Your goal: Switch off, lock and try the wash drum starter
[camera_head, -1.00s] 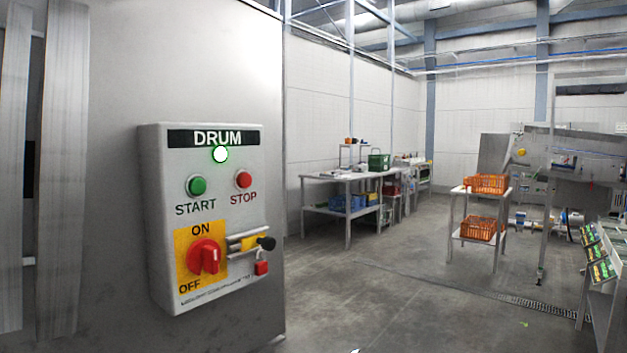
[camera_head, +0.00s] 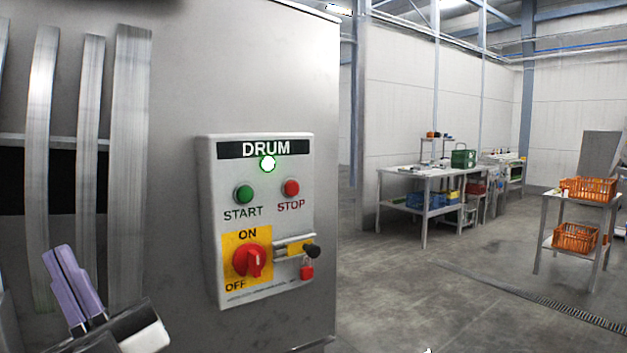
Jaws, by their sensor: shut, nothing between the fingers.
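The drum starter box (camera_head: 208,210) is fixed to a steel panel in the middle of the view. My gripper (camera_head: 62,270), with purple fingers, is shut and empty at the lower left, apart from the box.
Steel slats and a dark opening (camera_head: 60,181) are at the left. A steel table (camera_head: 400,172) with crates stands behind at the right. A stand (camera_head: 575,200) holds orange crates. The floor (camera_head: 420,290) right of the panel is clear.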

